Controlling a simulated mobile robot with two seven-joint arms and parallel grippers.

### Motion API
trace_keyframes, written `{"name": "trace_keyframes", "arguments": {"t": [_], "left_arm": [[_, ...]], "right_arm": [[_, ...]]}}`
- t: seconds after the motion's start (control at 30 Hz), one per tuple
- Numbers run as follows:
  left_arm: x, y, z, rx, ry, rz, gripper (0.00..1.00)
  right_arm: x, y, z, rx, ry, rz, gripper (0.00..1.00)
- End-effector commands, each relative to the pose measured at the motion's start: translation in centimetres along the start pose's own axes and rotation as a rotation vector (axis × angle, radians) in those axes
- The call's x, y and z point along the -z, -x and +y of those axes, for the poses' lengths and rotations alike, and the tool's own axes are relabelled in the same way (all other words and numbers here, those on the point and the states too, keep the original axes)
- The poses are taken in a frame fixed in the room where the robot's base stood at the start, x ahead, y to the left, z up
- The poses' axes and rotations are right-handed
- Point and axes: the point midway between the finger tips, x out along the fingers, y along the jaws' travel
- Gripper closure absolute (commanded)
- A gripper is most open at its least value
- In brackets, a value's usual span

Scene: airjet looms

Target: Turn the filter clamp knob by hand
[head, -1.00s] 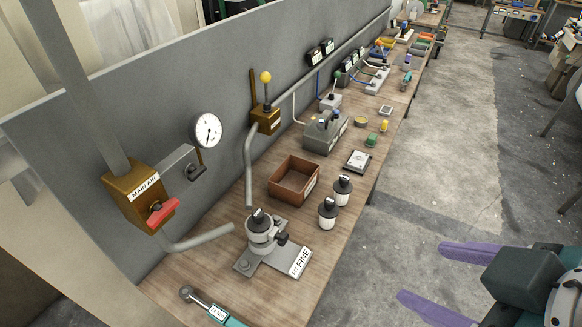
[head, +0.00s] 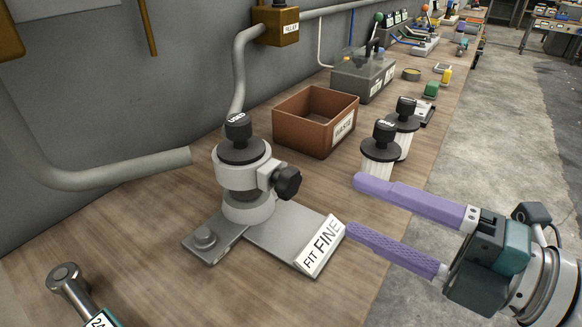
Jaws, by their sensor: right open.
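The filter clamp knob (head: 287,183) is black and lobed. It sticks out to the right from the grey ring clamp of the filter stand (head: 247,207). A dark filter top with a black cap marked "USED" (head: 238,128) sits upright in the clamp. The stand's flat base carries a white sign "FIT FINE" (head: 321,246). My right gripper (head: 354,206) is open and empty, with two long purple fingers pointing left toward the knob. Its fingertips are apart from the knob, to its right. My left gripper is not in view.
Two white filters with black tops (head: 381,150) stand just behind the right gripper's upper finger. A brown bin marked "WASTE" (head: 316,120) is behind the stand. A wrench-like tool (head: 72,286) lies front left. A grey pipe (head: 130,176) runs along the left.

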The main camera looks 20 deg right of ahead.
Motion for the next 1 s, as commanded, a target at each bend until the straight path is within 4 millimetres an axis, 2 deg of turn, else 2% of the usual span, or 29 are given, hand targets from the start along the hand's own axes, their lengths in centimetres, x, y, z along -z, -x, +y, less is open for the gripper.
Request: {"name": "trace_keyframes", "arguments": {"t": [0.03,0.27,0.93,1.0], "left_arm": [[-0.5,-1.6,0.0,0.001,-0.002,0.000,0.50],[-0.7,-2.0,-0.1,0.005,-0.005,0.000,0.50],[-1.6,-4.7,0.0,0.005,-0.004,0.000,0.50],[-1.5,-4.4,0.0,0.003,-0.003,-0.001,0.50]], "right_arm": [[-0.2,0.1,-1.5,-0.014,0.026,0.012,0.30],[-0.2,0.0,-1.4,-0.041,0.061,0.029,0.30],[0.0,-7.6,-1.2,-0.042,0.058,0.028,0.30],[0.0,-7.5,-1.0,-0.038,0.057,0.027,0.30]]}}
